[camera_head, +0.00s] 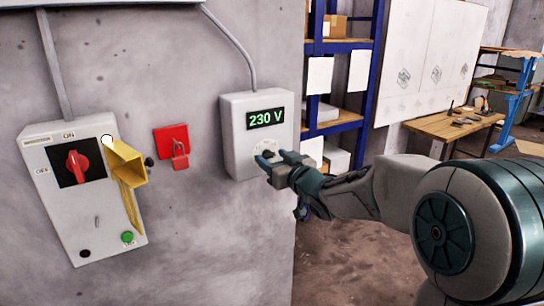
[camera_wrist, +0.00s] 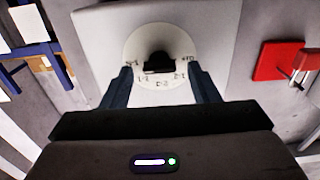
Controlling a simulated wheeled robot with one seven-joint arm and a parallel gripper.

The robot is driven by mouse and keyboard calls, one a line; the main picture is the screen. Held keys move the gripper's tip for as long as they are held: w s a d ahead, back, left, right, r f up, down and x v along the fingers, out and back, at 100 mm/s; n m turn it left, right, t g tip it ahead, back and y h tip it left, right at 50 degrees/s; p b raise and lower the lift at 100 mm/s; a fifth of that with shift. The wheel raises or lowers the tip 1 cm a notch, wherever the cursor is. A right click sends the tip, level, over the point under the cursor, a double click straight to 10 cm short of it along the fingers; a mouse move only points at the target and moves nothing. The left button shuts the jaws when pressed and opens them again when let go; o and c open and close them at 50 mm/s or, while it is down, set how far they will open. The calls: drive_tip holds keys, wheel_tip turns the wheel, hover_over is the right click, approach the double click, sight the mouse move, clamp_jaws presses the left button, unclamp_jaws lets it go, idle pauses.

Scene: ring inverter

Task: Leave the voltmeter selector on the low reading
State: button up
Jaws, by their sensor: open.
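The voltmeter (camera_head: 237,147) is a light grey box on the wall, and its green display (camera_head: 265,119) reads 230 V. Its black selector knob (camera_head: 268,153) sits low on the front, partly hidden by my fingers. In the wrist view the knob (camera_wrist: 159,62) stands on a pale round dial (camera_wrist: 138,48) with small marks around it that are too blurred to read. My gripper (camera_head: 276,159) is open at the voltmeter's lower front. In the wrist view its two fingers (camera_wrist: 160,80) stand to either side of the knob, with gaps between. Whether a fingertip touches the dial cannot be told.
Left on the wall are a red plate with a padlock (camera_head: 173,146) and a grey switch box (camera_head: 68,205) with a red rotary handle and a yellow flap (camera_head: 128,165). A blue shelf (camera_head: 343,75) and a wooden workbench (camera_head: 450,125) stand behind, right.

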drive_tip(key=shift+w+a, duration=0.3)
drive_tip(key=shift+w, duration=0.1)
drive_tip(key=c, duration=1)
drive_tip(key=shift+f, duration=0.1)
drive_tip(key=n+b, duration=0.1)
drive_tip(key=b, duration=0.1)
drive_tip(key=shift+f+n+b, duration=0.15)
drive_tip(key=shift+n+b, duration=0.2)
drive_tip(key=shift+n, duration=0.05)
drive_tip(key=n+b, duration=0.2)
drive_tip(key=shift+b, duration=0.35)
drive_tip(key=shift+s+n+b, duration=0.1)
drive_tip(key=shift+n+b, duration=1.75)
drive_tip(key=shift+n, duration=0.65)
